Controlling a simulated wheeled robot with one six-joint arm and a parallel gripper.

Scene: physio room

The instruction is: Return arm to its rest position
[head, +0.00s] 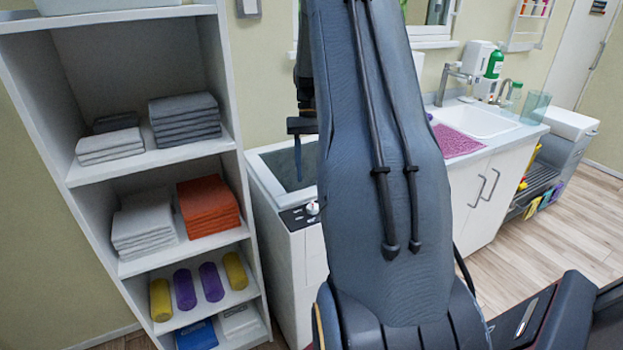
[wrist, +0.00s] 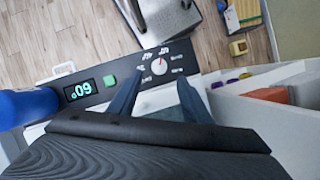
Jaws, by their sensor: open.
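My arm rises through the middle of the head view and hides much of what lies behind it. The dark end of my gripper (head: 300,128) shows beside it, in front of the open tub of a white cabinet unit (head: 270,240). In the wrist view my gripper (wrist: 159,88) has its two fingers spread, with nothing between them. Beyond the fingertips is a black control panel (wrist: 130,78) with a lit display (wrist: 81,90), a green button (wrist: 110,80) and a white dial (wrist: 159,69). I cannot tell whether the fingers touch the panel.
A white shelf unit (head: 225,150) with folded towels and rolls stands at the left. A sink counter (head: 505,135) with a pink mat (head: 455,141) is at the right. A blue rounded object (wrist: 28,107) is left in the wrist view. Wooden floor (head: 560,235) is clear at the right.

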